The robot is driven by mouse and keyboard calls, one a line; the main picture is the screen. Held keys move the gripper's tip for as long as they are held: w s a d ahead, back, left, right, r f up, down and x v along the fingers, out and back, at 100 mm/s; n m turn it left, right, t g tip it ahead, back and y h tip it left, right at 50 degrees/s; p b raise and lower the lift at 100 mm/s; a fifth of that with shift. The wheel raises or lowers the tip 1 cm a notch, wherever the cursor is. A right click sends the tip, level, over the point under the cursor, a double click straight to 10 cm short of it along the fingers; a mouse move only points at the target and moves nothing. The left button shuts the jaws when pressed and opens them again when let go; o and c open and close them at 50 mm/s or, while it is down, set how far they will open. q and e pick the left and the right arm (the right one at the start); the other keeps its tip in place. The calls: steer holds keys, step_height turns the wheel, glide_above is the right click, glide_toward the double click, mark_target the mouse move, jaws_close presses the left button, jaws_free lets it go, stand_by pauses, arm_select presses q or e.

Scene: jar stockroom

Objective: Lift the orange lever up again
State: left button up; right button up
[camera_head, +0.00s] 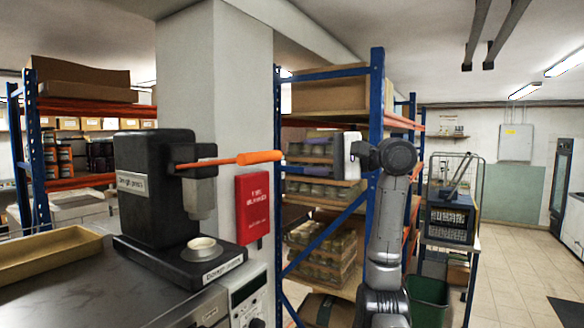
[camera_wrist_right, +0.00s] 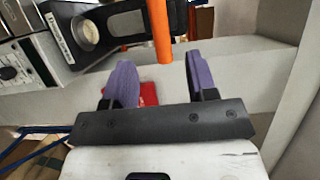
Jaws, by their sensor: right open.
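The black dough press (camera_head: 150,190) stands on a steel counter. Its orange lever (camera_head: 260,157) sticks out to the right, close to level with a slight rise toward its thick handle end. My right gripper (camera_head: 312,160) is at the right of the handle end, fingers pointing left at it. In the right wrist view the lever (camera_wrist_right: 160,28) comes in from the top, its end in line with the gap between the open purple fingers (camera_wrist_right: 159,65). I see no contact with either finger. My left gripper is out of view.
A red box (camera_head: 252,207) hangs on the pillar behind the press. A tan tray (camera_head: 45,255) lies on the counter at left. Blue-framed shelves (camera_head: 376,120) with jars stand behind my right arm.

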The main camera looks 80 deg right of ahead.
steer(key=shift+s, duration=1.1)
steer(key=shift+d+b, duration=0.1)
steer(key=shift+b, duration=0.2)
